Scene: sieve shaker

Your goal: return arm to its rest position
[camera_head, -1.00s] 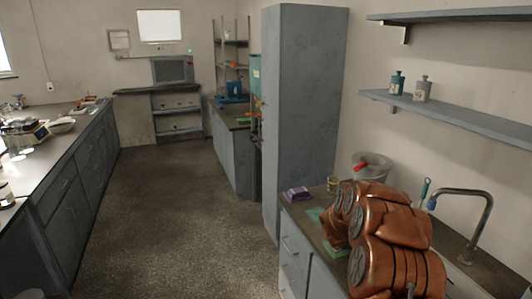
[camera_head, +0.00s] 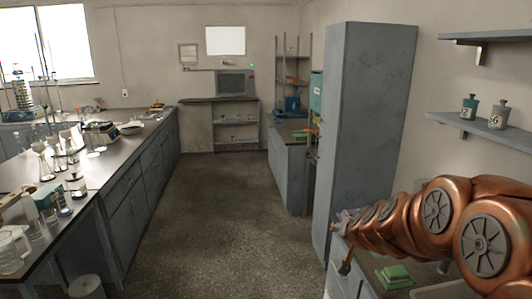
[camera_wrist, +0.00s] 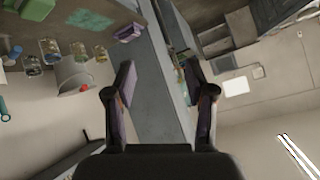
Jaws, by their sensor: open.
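My copper-coloured arm reaches across the right side of the head view, above the right-hand counter. Its far end points toward the tall grey cabinet (camera_head: 372,120). In the wrist view my gripper (camera_wrist: 165,92) is open, with its two dark fingers spread apart and nothing between them. Behind the fingers, the tall cabinet runs through the wrist view as a grey band (camera_wrist: 160,85). In the head view the gripper is small and partly hidden by the arm.
A green item (camera_head: 394,277) lies on the right counter below my arm. Shelves with two small jars (camera_head: 469,107) hang above it. The floor aisle (camera_head: 215,215) between is clear.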

